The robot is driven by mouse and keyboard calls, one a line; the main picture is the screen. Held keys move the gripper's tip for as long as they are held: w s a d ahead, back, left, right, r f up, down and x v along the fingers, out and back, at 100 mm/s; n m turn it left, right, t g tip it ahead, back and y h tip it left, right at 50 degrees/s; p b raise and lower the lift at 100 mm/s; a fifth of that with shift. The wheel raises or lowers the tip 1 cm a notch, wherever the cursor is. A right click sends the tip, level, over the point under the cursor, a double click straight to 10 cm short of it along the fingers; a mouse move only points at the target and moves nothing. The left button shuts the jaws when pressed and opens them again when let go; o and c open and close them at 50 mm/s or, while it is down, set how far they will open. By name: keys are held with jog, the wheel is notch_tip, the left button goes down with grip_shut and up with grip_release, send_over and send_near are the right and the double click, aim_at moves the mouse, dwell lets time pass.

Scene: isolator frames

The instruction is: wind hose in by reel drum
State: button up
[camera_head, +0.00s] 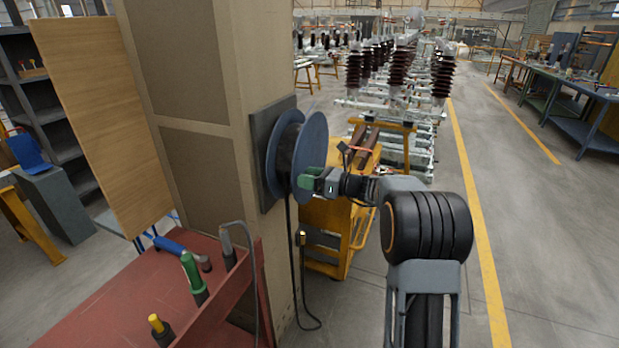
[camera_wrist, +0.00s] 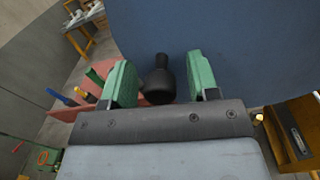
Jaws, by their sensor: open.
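The blue reel drum (camera_head: 312,150) is mounted on a dark plate on the side of a beige pillar. The black hose (camera_head: 289,235) hangs from it down to the floor, where it lies in a bend. My gripper (camera_head: 312,183) is at the face of the drum. In the wrist view my gripper (camera_wrist: 160,84) is open, with its green fingers on either side of a black crank knob (camera_wrist: 157,88) in front of the blue drum face (camera_wrist: 235,50). I cannot tell if either finger touches the knob.
A red bench (camera_head: 130,300) with several hand tools stands at the lower left. A yellow cart (camera_head: 325,225) stands behind the drum. Racks of brown insulators (camera_head: 400,65) fill the back. Open floor (camera_head: 545,250) lies to the right.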

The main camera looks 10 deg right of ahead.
jog(key=shift+c, duration=0.5)
grip_shut()
